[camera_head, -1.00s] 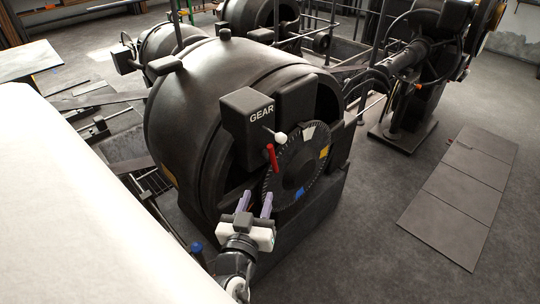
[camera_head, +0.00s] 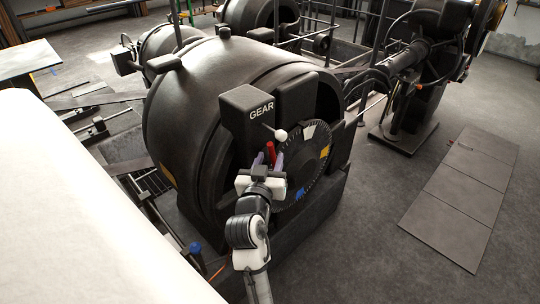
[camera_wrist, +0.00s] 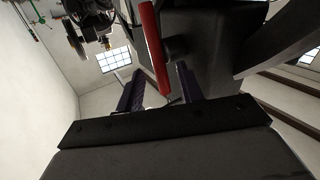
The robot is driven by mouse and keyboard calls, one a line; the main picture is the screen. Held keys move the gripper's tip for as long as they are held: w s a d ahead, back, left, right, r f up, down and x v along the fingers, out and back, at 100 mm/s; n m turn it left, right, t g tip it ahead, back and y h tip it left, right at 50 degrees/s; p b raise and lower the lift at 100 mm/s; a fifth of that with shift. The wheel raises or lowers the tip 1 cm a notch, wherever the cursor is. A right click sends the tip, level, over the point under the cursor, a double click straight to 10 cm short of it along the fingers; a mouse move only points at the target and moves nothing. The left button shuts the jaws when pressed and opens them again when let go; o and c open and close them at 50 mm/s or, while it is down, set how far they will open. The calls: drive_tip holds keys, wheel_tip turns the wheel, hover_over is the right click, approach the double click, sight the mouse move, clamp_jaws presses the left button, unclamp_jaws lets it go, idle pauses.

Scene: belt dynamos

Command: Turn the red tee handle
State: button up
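The red tee handle (camera_head: 270,149) sits below the box marked GEAR on the front of the large dark dynamo, left of the toothed dial. My gripper (camera_head: 269,159) is at it, with one purple finger on each side of the red bar. In the wrist view the red handle (camera_wrist: 154,48) runs down between the two fingers of my gripper (camera_wrist: 160,88), with a visible gap on both sides. My gripper is open. The lower part of the handle is hidden by my gripper in the head view.
The GEAR box (camera_head: 248,115) has a lever with a white knob (camera_head: 281,135) just above my gripper. The toothed dial (camera_head: 308,165) is close on the right. A white surface (camera_head: 70,210) fills the lower left. Open floor (camera_head: 390,240) lies to the right.

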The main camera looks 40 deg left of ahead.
drive_tip(key=shift+w+a, duration=0.25)
drive_tip(key=shift+w, duration=0.25)
clamp_jaws()
drive_tip(key=f+b, duration=0.1)
drive_tip(key=b, duration=0.2)
drive_tip(key=shift+s+t, duration=0.1)
drive_tip(key=shift+t, duration=0.2)
drive_tip(key=n+t+b, duration=0.1)
drive_tip(key=b, duration=0.2)
drive_tip(key=shift+s+y, duration=0.1)
drive_tip(key=shift+y, duration=0.3)
drive_tip(key=shift+r, duration=0.15)
unclamp_jaws()
